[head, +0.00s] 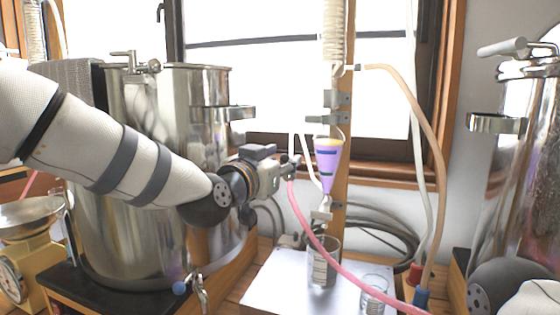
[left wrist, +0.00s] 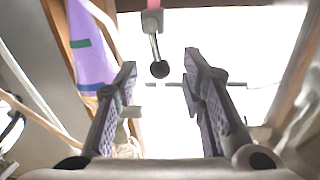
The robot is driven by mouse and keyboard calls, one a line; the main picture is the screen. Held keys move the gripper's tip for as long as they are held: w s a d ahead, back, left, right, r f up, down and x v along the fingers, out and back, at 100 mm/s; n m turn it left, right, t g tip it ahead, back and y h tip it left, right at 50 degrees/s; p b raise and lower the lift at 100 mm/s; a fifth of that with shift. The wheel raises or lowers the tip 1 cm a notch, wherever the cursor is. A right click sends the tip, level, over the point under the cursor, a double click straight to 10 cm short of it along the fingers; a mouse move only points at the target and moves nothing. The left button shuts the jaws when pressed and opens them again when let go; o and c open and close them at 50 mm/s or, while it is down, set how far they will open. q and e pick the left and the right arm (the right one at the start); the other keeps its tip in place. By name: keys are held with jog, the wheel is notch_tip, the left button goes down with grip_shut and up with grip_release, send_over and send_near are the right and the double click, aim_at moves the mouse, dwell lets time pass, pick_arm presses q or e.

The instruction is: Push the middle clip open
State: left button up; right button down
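My left gripper (head: 292,167) reaches in from the left, just left of the wooden post and the purple funnel-shaped vessel (head: 328,160). In the left wrist view its two fingers (left wrist: 160,68) are apart with nothing gripped. Between and just beyond the fingertips is a small lever with a black ball end (left wrist: 159,69), hanging from a grey fitting (left wrist: 152,20) below a pink piece. Metal clips sit on the post: an upper one (head: 338,98) and one just above the vessel (head: 326,119). I cannot tell which is the middle clip. My right gripper is out of view.
A large steel pot (head: 150,230) stands left, under my left arm. A pink hose (head: 335,262) runs from near the gripper to the lower right. A glass beaker (head: 322,262) and a smaller glass (head: 374,290) stand below the post. Another steel vessel (head: 530,160) stands right.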

pick_arm(q)
jog(key=shift+c, duration=0.6)
grip_shut()
jog(key=shift+w+a+f+n+t, duration=0.15)
jog(key=shift+a+f+n, duration=0.2)
jog(key=shift+n, duration=0.9)
jog(key=shift+w+a+f+n+t, duration=0.15)
jog(key=shift+a+n, duration=0.25)
jog(key=shift+n, duration=0.9)
jog(key=shift+w+a+f+n+t, duration=0.15)
jog(key=shift+a+n, duration=0.25)
jog(key=shift+n, duration=0.85)
jog(key=shift+f, duration=0.1)
jog(key=shift+o, duration=0.6)
grip_release()
